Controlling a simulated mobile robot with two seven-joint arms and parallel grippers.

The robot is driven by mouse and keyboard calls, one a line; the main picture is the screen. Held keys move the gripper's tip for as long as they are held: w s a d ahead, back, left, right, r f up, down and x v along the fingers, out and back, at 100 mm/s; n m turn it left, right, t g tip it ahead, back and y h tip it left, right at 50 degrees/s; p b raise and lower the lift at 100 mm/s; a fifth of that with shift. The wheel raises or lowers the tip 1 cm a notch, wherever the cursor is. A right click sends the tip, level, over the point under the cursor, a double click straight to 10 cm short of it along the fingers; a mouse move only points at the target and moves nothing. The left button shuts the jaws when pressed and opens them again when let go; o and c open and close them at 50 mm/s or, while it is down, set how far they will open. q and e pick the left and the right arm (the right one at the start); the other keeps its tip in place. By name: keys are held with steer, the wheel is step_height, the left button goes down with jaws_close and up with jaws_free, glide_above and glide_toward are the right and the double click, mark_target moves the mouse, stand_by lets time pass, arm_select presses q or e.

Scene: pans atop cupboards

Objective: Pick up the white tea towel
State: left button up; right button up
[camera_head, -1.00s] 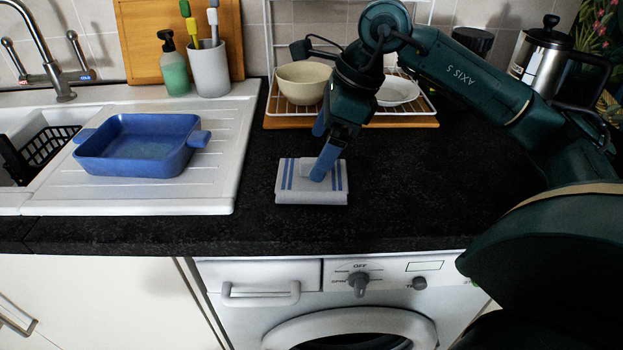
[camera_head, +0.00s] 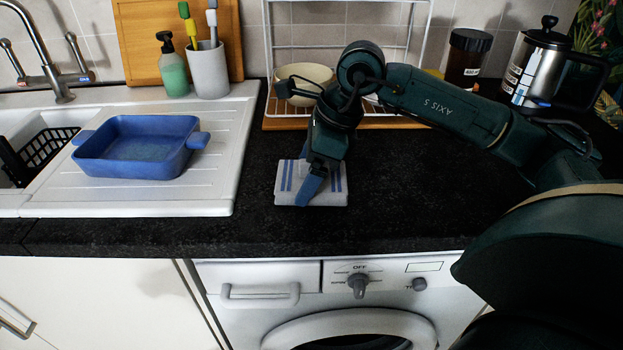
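The white tea towel (camera_head: 335,193) with blue stripes lies folded on the black worktop, close to its front edge. My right gripper (camera_head: 308,188) is low over the left and middle part of the towel and points down. One blue finger shows clearly in front of the towel, near its front edge. The other finger is largely hidden by the gripper body, so I cannot tell how far apart the fingers are or whether they touch the cloth. The towel still lies flat. My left gripper is not in view.
A blue baking dish (camera_head: 140,165) stands on the white drainer (camera_head: 215,185) to the left. Behind the towel is a dish rack (camera_head: 290,122) with a cream bowl (camera_head: 304,74). A dark jar (camera_head: 467,52) and a cafetiere (camera_head: 536,68) stand at back right. Worktop beside the towel is clear.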

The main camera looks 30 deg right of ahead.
steer(key=c, duration=0.4)
step_height(320, 180, up, 10)
steer(key=shift+r+p, duration=0.1)
steer(key=shift+p, duration=0.35)
steer(key=o, duration=0.5)
steer(key=c, duration=0.4)
steer(key=shift+o, duration=0.2)
